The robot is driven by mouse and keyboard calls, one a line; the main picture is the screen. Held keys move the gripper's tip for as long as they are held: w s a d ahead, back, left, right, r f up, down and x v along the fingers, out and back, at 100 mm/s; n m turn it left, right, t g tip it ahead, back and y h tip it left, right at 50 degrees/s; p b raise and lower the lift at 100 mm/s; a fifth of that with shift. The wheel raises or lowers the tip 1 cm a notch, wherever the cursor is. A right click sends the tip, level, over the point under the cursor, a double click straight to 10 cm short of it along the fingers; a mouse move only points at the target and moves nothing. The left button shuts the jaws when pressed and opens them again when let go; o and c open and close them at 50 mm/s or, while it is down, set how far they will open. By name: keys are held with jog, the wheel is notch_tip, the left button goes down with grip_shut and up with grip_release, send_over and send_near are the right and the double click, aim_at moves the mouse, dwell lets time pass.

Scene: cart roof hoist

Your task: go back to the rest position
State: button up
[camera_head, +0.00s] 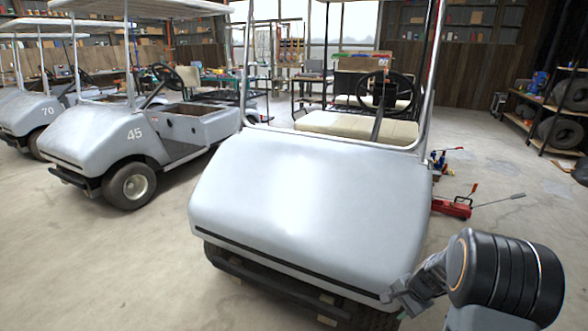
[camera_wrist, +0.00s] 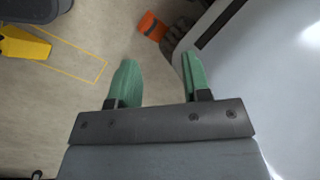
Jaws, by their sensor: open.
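My gripper (camera_wrist: 160,76) has two green fingers standing well apart, with bare floor between them and nothing held. In the head view my gripper (camera_head: 402,296) shows small at the lower right, close to the front right corner of the nearest cart (camera_head: 310,190). I cannot tell from that view whether it touches the cart. The wrist view shows the cart's pale body (camera_wrist: 270,85) to the right of the fingers. The cart is pale grey with a cream seat and a black steering wheel, and its roof is not seen in the head view.
Cart 45 (camera_head: 110,135) and cart 70 (camera_head: 35,112) stand to the left. A red floor jack (camera_head: 453,206) lies right of the nearest cart. Shelves with tyres (camera_head: 565,130) stand far right. The wrist view shows an orange object (camera_wrist: 152,26) and a yellow object (camera_wrist: 22,43) on the floor.

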jog(key=s+a+r+n+h+p, duration=0.1)
jog(key=s+a+r+n+p, duration=0.3)
jog(key=r, duration=0.8)
jog(key=s+a+r+n+t+h+p, duration=0.1)
jog(key=s+a+r+n+p, duration=0.3)
jog(key=r, duration=0.9)
jog(key=s+a+r+n+h+p, duration=0.1)
jog(key=s+a+r+n+p, duration=0.3)
jog(key=r, duration=0.9)
jog(key=s+a+p, duration=0.1)
jog(key=s+p, duration=0.2)
jog(key=p, duration=0.2)
jog(key=shift+s+a+n, duration=0.3)
jog(key=shift+n, duration=0.1)
